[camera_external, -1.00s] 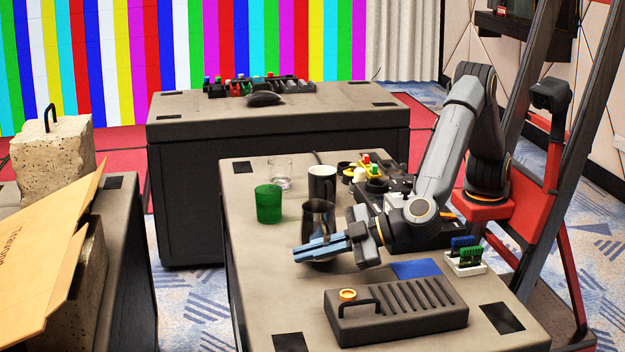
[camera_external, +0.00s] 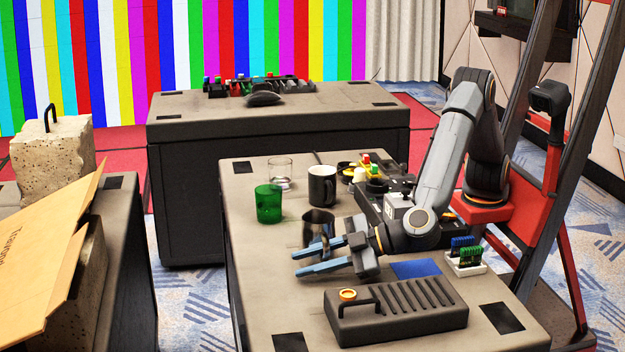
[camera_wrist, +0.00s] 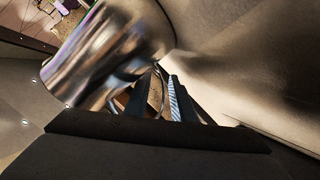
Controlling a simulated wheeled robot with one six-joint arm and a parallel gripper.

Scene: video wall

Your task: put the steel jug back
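In the wrist view the shiny jug (camera_wrist: 110,50) fills the upper left, close beside my fingers (camera_wrist: 163,98). A gap shows between the fingers.
A green cup (camera_external: 268,204), a clear glass (camera_external: 280,172) and the black mug (camera_external: 322,185) stand behind the jug. A dark ribbed case (camera_external: 397,312) with a handle lies in front. A blue patch (camera_external: 416,268) and small circuit boards (camera_external: 466,256) are to the right.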

